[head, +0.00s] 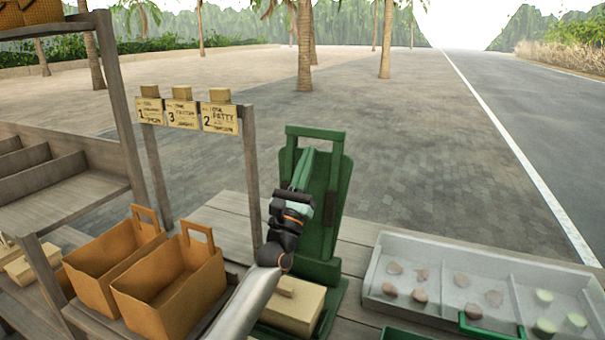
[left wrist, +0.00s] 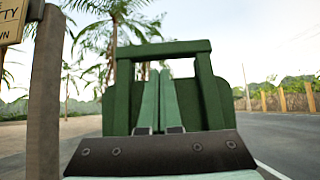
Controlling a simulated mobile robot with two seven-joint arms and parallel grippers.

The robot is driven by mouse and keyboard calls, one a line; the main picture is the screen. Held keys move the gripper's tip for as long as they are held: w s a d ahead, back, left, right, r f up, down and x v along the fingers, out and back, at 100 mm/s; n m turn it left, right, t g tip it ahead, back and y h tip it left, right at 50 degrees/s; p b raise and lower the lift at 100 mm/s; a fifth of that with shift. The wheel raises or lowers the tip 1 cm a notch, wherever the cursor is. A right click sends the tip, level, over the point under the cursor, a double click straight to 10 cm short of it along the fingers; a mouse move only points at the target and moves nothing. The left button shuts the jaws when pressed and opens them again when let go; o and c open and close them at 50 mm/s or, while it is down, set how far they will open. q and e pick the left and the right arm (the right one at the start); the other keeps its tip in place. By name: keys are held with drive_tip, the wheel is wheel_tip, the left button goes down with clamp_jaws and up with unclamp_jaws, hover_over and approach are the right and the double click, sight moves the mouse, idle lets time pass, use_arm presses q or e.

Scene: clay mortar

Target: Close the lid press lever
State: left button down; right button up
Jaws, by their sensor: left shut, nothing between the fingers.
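The green lid press (head: 334,190) stands on the wooden counter with its lever panel raised upright. A crossbar handle (head: 315,132) tops it, and this handle also shows in the left wrist view (left wrist: 163,49). A tan box (head: 293,306) sits on the press base under it. My left gripper (head: 309,158) is shut and empty, in front of the raised panel, its fingertips pointing up just below the crossbar. In the left wrist view the fingers (left wrist: 155,100) stand between the frame's two posts; I cannot tell whether they touch it. My right gripper is not in view.
Two orange-brown paper bags (head: 172,292) stand left of the press. A metal tray (head: 450,285) with sliced pieces lies to the right, with a green handle (head: 490,328) at its front. A wooden post with order tickets (head: 182,113) rises behind the bags.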

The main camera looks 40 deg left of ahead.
use_arm(q)
drive_tip(key=x, duration=0.2)
drive_tip(key=shift+w+r, duration=0.15)
drive_tip(key=shift+r, duration=0.05)
drive_tip(key=shift+w+a+r+h, duration=0.1)
drive_tip(key=shift+w+r+h, duration=0.25)
drive_tip(key=shift+w, duration=0.1)
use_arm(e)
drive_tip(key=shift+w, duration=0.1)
